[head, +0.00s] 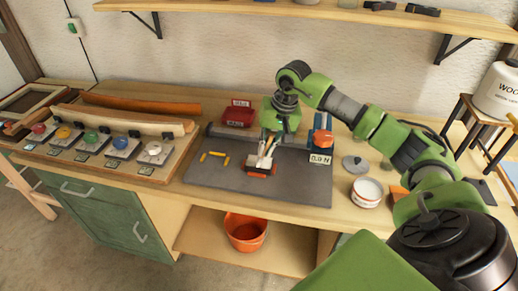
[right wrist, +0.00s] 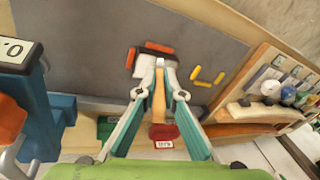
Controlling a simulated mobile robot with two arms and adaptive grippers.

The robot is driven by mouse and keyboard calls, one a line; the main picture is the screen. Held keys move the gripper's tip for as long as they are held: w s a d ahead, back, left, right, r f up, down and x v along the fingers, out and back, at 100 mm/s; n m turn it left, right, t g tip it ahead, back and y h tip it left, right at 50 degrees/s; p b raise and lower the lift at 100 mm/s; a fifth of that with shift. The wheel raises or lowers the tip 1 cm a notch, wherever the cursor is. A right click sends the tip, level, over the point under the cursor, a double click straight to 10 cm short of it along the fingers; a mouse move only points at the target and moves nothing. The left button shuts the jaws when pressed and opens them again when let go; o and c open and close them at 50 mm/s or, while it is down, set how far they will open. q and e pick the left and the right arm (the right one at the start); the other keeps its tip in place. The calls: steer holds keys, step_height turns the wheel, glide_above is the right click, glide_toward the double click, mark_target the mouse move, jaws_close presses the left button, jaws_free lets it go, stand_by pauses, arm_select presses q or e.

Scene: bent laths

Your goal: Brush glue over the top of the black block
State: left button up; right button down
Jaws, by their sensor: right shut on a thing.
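My right gripper (head: 264,162) is shut on a brush with a wooden handle (right wrist: 158,97), pointing down over the grey mat. The brush's tip is largely hidden between the pale fingertips (right wrist: 159,64). The black block (right wrist: 148,52) lies on the mat at the fingertips, with orange pieces along its edges. In the head view the black block (head: 260,168) is partly hidden by the gripper. I cannot tell whether the bristles touch its top. A white pot (head: 366,192) with a red band stands right of the mat. My left gripper is not in view.
Yellow pieces (head: 212,155) lie left of the block on the mat (head: 310,190). A red bin (head: 239,114) stands behind, a blue and orange device (head: 321,136) to the right. A loose lid (head: 355,165) lies near the pot. A board with coloured knobs (head: 90,143) is at left.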

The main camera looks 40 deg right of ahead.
steer(key=shift+s+f+b, duration=0.1)
steer(key=shift+s+b, duration=0.05)
steer(key=shift+b, duration=0.5)
steer(key=shift+w+a+f, duration=0.1)
steer(key=shift+w+a, duration=0.55)
steer(key=shift+w, duration=0.3)
steer(key=shift+s+d+b, duration=0.6)
steer(key=shift+s+d, duration=0.2)
steer(key=shift+s, duration=0.2)
steer(key=s+d+b, duration=0.2)
steer(key=shift+s+d+r, duration=0.2)
steer(key=shift+s, duration=0.2)
